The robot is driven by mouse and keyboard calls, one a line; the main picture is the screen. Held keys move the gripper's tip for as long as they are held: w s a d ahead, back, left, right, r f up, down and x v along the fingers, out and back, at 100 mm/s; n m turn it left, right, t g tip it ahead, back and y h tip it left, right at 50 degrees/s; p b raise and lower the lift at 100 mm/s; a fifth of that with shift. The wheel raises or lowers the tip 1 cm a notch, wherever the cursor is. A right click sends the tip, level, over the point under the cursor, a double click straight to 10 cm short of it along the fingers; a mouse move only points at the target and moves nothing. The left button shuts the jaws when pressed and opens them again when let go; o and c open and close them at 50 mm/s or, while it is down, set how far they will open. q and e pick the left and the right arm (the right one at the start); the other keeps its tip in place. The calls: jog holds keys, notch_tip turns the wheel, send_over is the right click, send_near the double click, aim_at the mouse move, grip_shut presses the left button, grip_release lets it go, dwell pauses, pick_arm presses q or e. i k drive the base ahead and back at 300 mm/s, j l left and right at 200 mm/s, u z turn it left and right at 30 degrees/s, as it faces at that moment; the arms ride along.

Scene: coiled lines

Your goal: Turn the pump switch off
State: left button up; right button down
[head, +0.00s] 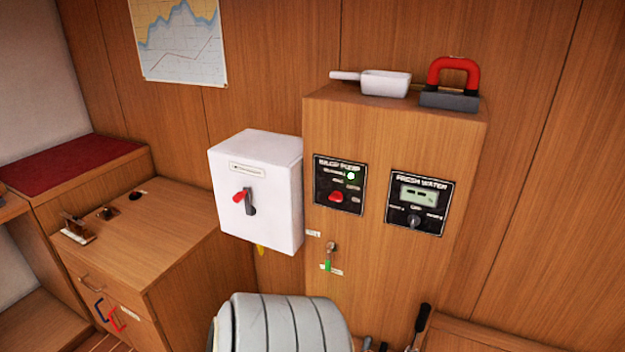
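The bilge pump panel (325,203) is a black plate on the front of the wooden cabinet, left of its middle. It carries a red switch (338,197) and a bright whitish-green lamp (351,175) above it. Smaller labels on the panel are too small to read, and the switch's exact setting is unclear. To its right is a black fresh water panel (400,222) with a small display (418,195) and a dark knob (413,221). Neither of my grippers shows in the head view.
A white box (275,190) with a red-and-grey lever (245,200) juts out left of the panel. A key with a green tag (328,262) hangs below. A ribbed grey drum (290,325) stands in front. A scoop (385,83) and red-handled block (450,98) lie on top.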

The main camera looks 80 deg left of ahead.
aim_at(337, 195)
jog(key=u, duration=2.3)
